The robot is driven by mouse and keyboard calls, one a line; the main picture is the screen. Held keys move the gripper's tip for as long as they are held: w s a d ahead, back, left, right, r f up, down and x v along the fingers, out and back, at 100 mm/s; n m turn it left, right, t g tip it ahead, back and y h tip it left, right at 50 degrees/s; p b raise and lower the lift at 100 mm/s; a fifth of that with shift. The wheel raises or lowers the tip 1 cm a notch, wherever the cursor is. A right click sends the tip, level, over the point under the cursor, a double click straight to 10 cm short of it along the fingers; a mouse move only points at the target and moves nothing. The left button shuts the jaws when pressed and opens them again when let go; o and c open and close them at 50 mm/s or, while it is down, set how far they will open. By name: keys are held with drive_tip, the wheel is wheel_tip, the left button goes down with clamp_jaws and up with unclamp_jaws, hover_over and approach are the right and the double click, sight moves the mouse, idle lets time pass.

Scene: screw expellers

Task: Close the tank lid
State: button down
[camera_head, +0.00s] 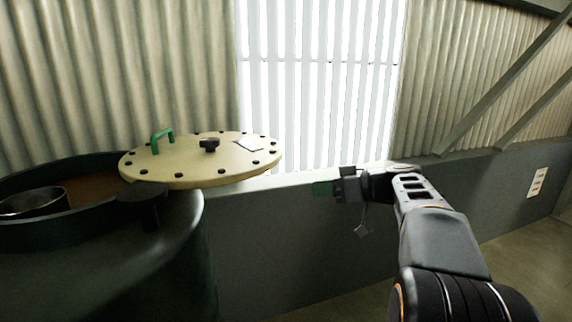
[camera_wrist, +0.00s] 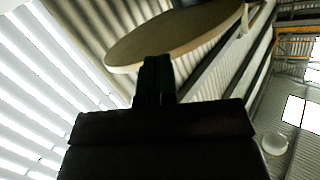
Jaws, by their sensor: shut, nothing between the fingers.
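The tank (camera_head: 185,235) is dark green and stands at the left in the head view. Its cream round lid (camera_head: 190,160) lies level but swung off to the right, so the tank's left part is uncovered. The lid has a green handle (camera_head: 162,138), a black knob (camera_head: 209,144) and dark bolts around its edge. My gripper (camera_head: 322,188) is shut and empty, to the right of the lid and slightly lower, apart from it. In the wrist view the shut fingers (camera_wrist: 155,75) point up toward the lid's pale underside (camera_wrist: 180,38).
A metal pot (camera_head: 35,202) shows in the tank's opening. A dark pivot post (camera_head: 145,200) stands at the tank's rim by the lid. A low grey wall (camera_head: 290,240) runs behind, below corrugated panels. Free room lies between my gripper and the lid.

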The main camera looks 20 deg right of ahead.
sight(277, 160)
drive_tip(key=d+r+n+t+y, duration=0.2)
drive_tip(key=d+r+n, duration=0.1)
drive_tip(key=d+r, duration=0.1)
drive_tip(key=p+x, duration=0.1)
drive_tip(key=x, duration=0.3)
drive_tip(key=p+x, duration=0.1)
drive_tip(key=x, duration=0.3)
drive_tip(key=p+x, duration=0.2)
drive_tip(key=x, duration=0.2)
drive_tip(key=shift+w+d, duration=0.3)
drive_tip(key=shift+w, duration=0.05)
drive_tip(key=shift+w+a+f, duration=0.1)
drive_tip(key=shift+w+a, duration=0.35)
drive_tip(key=shift+a, duration=0.1)
